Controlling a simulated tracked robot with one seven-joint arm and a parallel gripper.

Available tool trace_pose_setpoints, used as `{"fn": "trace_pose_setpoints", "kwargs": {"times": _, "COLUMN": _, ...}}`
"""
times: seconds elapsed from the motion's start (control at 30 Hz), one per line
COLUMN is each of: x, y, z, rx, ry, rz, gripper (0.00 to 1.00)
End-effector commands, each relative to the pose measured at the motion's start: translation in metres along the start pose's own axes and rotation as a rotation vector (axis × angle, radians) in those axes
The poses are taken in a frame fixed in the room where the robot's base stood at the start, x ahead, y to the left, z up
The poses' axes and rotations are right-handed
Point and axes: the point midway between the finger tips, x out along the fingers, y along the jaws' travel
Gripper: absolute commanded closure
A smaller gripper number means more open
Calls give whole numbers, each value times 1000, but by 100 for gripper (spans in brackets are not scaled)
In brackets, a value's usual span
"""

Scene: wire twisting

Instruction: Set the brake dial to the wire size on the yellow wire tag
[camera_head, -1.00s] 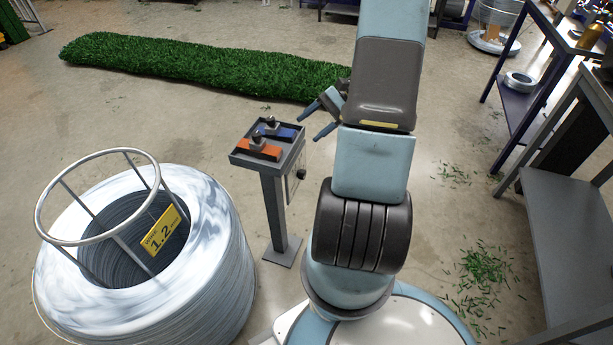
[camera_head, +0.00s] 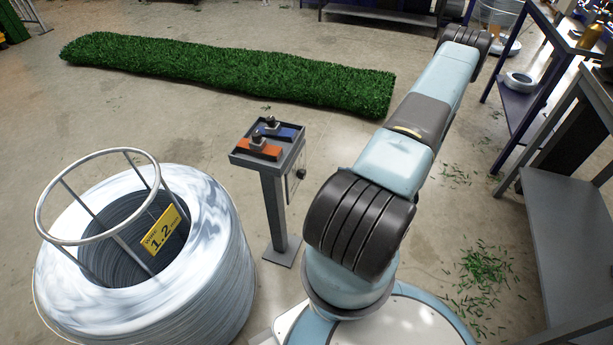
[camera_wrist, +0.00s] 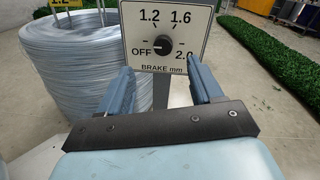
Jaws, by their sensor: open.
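The yellow wire tag (camera_head: 164,230) hangs inside the wire coil (camera_head: 215,285) in the head view and reads 1.2. Its lower edge (camera_wrist: 62,3) shows at the top of the wrist view. The brake dial plate (camera_wrist: 190,20) faces the wrist camera, marked OFF, 1.2, 1.6 and 2.0. Its dark round knob (camera_wrist: 162,46) is at the centre; I cannot clearly tell where its pointer stands. My gripper (camera_wrist: 160,68) is open and empty, its fingers low on either side of the knob in the picture, apparently short of it. The gripper is not visible in the head view.
The dial is on a grey post (camera_head: 275,210) whose tray (camera_head: 242,160) holds orange and blue blocks. A green bristly strip (camera_head: 230,75) lies behind. A grey bench (camera_head: 570,230) stands at right. Green clippings (camera_head: 485,270) lie on the floor.

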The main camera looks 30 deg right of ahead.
Motion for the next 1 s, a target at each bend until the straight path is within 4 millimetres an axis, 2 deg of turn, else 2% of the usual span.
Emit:
{"fn": "trace_pose_setpoints", "kwargs": {"times": 0.1, "x": -5, "y": 7, "z": -13, "rx": 25, "ry": -4, "rz": -51, "gripper": 35}}
{"fn": "trace_pose_setpoints", "kwargs": {"times": 0.2, "x": -6, "y": 9, "z": -18, "rx": 32, "ry": -5, "rz": -71, "gripper": 35}}
{"fn": "trace_pose_setpoints", "kwargs": {"times": 0.37, "x": 4, "y": 9, "z": -19, "rx": 35, "ry": -6, "rz": -75, "gripper": 35}}
{"fn": "trace_pose_setpoints", "kwargs": {"times": 1.0, "x": 108, "y": 1, "z": -18, "rx": 34, "ry": -6, "rz": -73, "gripper": 35}}
